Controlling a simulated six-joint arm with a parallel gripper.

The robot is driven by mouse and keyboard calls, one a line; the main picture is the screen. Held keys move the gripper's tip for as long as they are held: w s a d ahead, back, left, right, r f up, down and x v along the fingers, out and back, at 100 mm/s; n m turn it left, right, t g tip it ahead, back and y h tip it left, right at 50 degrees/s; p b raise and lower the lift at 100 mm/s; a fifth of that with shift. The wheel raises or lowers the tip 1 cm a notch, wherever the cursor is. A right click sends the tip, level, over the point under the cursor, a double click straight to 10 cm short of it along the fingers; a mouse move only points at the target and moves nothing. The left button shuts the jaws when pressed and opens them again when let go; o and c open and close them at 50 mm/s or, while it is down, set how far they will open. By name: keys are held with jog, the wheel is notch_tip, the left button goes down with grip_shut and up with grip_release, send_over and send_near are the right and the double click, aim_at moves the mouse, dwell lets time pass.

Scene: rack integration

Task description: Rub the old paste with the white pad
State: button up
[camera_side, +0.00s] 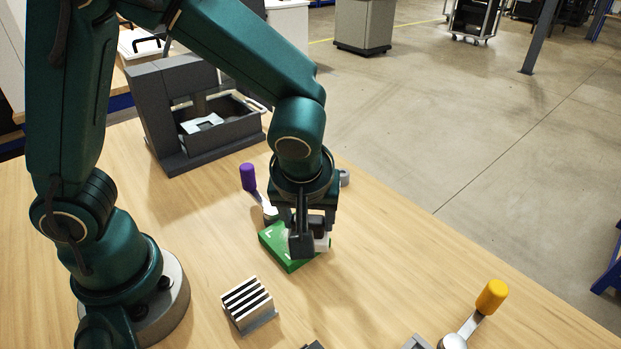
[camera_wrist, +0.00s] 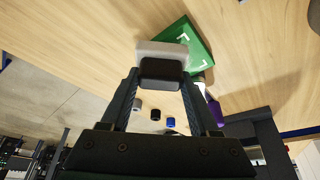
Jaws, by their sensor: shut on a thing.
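My gripper (camera_side: 308,232) is shut on the white pad (camera_side: 322,243) over the green board (camera_side: 276,247). In the wrist view, my gripper (camera_wrist: 160,72) grips the pad's dark handle, and the white pad (camera_wrist: 150,48) lies beyond it, over one side of the green board (camera_wrist: 202,52). White corner marks show on the board. The pad is on or just above the board; I cannot tell whether it touches. The old paste is not visible; the pad and gripper cover part of the board.
A purple-handled tool (camera_side: 248,178) lies close behind the board. A finned heat sink (camera_side: 248,303) stands in front, and a yellow-handled tool (camera_side: 490,298) lies at right. A dark grey enclosure (camera_side: 180,150) stands behind. Small grey, black and blue (camera_wrist: 171,122) pieces show in the wrist view.

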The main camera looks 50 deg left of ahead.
jog(key=shift+f, duration=0.9)
jog(key=shift+a, duration=0.95)
jog(key=shift+c, duration=0.6)
jog(key=shift+a+r, duration=0.15)
jog(key=shift+a, duration=2.5)
jog(key=shift+d, duration=3.5)
jog(key=shift+s+d, duration=0.15)
jog(key=shift+s+a, duration=0.15)
jog(key=shift+a, duration=3.35)
jog(key=shift+d, duration=3.15)
jog(key=shift+d+r, duration=0.2)
jog(key=shift+r, duration=0.45)
jog(key=shift+d+r, duration=0.15)
jog(key=shift+r, duration=3.3)
